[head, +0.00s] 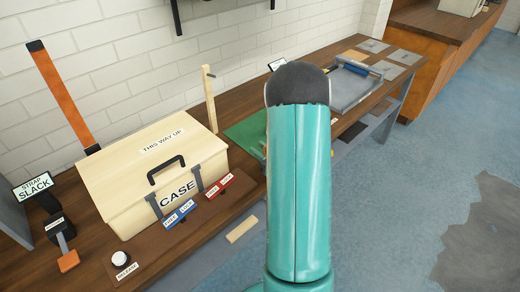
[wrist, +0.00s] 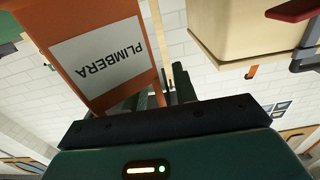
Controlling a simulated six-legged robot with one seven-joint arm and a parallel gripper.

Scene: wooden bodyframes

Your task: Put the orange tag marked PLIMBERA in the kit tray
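The orange tag (wrist: 97,92), with a white label reading PLIMBERA, fills the upper left of the wrist view, very close to the camera, its lettering upside down there. My gripper (wrist: 168,95) shows its dark fingers just beyond the tag's lower edge, and the tag covers part of them. I cannot tell whether the fingers are closed on the tag. In the head view, my own teal arm hides the gripper and the tag. A grey tray (head: 352,90) with blue bars, possibly the kit tray, sits further along the bench to the right.
A cream case (head: 150,185) with a handle and latches stands on the wooden bench at left. A green mat (head: 248,132) lies beside it, partly behind my arm. A thin wooden post (head: 209,100) rises behind the case. Blue floor lies open at right.

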